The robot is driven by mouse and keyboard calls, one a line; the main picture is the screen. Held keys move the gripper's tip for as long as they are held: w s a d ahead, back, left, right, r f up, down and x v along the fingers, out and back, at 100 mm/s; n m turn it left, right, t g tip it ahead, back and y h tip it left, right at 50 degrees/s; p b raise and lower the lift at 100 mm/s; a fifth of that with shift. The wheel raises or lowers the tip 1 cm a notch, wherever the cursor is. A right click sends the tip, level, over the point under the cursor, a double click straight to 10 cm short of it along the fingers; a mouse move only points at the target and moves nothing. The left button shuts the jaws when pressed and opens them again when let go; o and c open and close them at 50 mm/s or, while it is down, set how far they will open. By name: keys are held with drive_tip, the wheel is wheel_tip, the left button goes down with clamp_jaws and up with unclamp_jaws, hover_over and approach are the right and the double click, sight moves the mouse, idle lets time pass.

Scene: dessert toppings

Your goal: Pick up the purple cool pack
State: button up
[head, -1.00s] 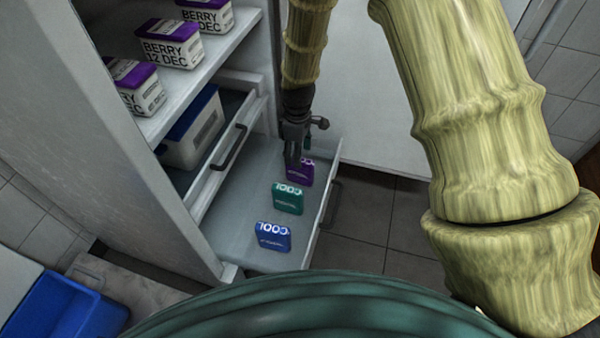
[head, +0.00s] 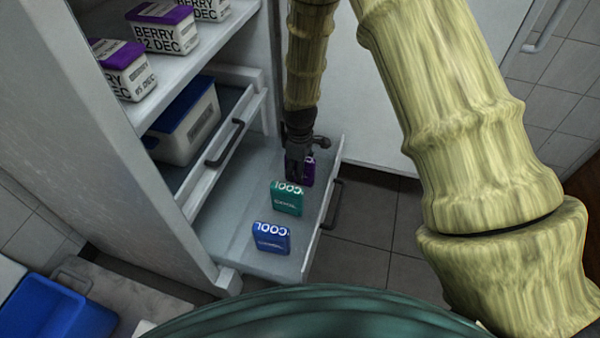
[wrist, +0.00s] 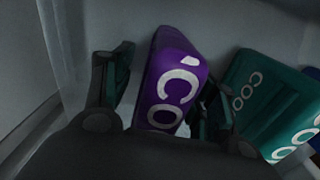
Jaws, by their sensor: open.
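The purple cool pack (head: 308,171) stands in the open bottom drawer, at its far end, partly hidden behind my gripper (head: 298,174) in the head view. In the wrist view the purple cool pack (wrist: 172,82) shows its white lettering and lies between the two fingers of my gripper (wrist: 160,95). The fingers are open, one on each side of it. The left finger stands apart from the pack; the right finger is close to its side, and I cannot tell whether it touches.
A green cool pack (head: 286,198) stands close beside the purple one, and a blue cool pack (head: 271,238) stands nearer in the drawer (head: 225,228). Above are a drawer with a blue-lidded box (head: 188,125) and a shelf with berry tubs (head: 165,32). A blue bin (head: 55,310) is at lower left.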

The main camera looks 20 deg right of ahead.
drive_tip(key=c, duration=1.3)
clamp_jaws()
drive_tip(key=shift+r, duration=0.15)
